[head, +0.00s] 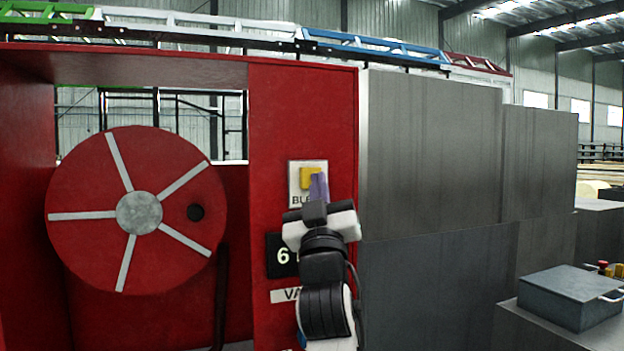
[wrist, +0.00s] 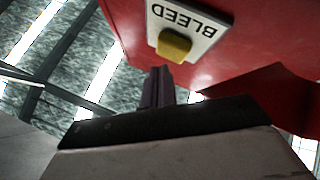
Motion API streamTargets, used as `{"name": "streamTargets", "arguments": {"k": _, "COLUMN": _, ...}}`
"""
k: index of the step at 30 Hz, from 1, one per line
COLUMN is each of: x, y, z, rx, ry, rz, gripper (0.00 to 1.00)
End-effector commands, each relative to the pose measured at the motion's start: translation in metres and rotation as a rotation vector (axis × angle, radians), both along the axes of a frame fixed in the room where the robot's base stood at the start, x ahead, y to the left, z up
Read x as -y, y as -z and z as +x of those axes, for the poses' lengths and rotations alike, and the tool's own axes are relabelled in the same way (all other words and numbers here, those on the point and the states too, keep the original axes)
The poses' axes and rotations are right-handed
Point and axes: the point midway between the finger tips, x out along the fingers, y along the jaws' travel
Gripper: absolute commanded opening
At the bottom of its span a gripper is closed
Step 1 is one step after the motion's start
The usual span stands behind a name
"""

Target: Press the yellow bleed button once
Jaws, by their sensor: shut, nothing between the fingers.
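The yellow bleed button (head: 311,177) sits on a pale plate (head: 295,186) on the red panel post, with part of the word BLEED showing below it. In the wrist view the yellow button (wrist: 174,46) stands out from its plate (wrist: 205,17), and BLEED reads upside down. My gripper (head: 319,186) is shut, its purple fingers upright in front of the button's lower right part in the head view. In the wrist view the fingertips (wrist: 158,74) lie just below the button, with a small gap in the picture. I cannot tell whether they touch it.
A red wheel (head: 84,183) with pale spokes is left of the post. A black sign (head: 273,255) and a white label (head: 282,295) are below the button, partly behind my arm. Grey panels (head: 430,150) stand to the right. A grey box (head: 570,295) is at lower right.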

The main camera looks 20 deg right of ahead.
Motion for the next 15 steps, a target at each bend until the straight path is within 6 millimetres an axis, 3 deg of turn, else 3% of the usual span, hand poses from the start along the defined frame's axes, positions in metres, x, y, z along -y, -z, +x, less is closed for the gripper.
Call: {"name": "streamTargets", "arguments": {"k": 15, "x": -0.0005, "y": -0.0002, "z": 0.0074, "rx": -0.001, "ry": 0.000, "rz": 0.000, "gripper": 0.00}}
